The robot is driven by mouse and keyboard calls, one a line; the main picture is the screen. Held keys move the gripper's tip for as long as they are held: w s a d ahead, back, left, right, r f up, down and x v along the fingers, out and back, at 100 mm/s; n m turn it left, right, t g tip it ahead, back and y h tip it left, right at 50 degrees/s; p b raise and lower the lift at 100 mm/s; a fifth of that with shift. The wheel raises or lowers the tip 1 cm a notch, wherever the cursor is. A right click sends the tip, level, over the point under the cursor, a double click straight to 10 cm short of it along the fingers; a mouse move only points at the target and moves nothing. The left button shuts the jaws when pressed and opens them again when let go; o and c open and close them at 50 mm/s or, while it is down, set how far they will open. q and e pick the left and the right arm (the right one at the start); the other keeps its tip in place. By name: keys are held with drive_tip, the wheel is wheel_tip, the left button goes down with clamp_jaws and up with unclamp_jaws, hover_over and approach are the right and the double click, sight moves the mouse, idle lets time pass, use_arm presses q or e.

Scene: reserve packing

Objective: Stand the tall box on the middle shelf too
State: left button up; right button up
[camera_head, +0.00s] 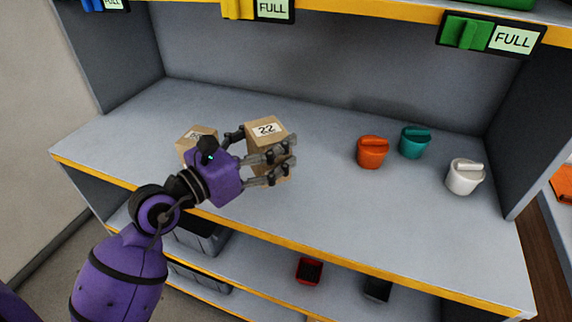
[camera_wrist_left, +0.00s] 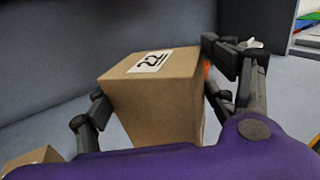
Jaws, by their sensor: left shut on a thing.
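The tall box (camera_head: 269,133) is brown cardboard with a white label reading 22 on its top. It is upright over the grey middle shelf (camera_head: 330,205); I cannot tell whether its base touches the shelf. My left gripper (camera_head: 268,160) is shut on it, with fingers on either side and partly covering its lower part. In the left wrist view the box (camera_wrist_left: 155,100) sits between the fingers. Another cardboard box (camera_head: 195,137) stands just left of it, partly hidden by my gripper; its corner shows in the left wrist view (camera_wrist_left: 32,160). My right gripper is not in view.
A red bin (camera_head: 309,270) sits below. The shelf's front middle is clear.

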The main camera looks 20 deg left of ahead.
use_arm(q)
drive_tip(key=w+d+f, duration=0.1)
drive_tip(key=f, duration=0.2)
drive_tip(key=d+f+b, duration=0.1)
drive_tip(key=f, duration=0.2)
drive_tip(key=w+d+f, duration=0.1)
drive_tip(key=f, duration=0.2)
drive_tip(key=shift+w+d, duration=0.15)
drive_tip(key=shift+w, duration=0.15)
drive_tip(key=shift+r, duration=0.15)
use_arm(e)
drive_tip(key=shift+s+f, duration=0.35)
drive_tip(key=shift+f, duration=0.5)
use_arm(q)
drive_tip(key=o, duration=1.3)
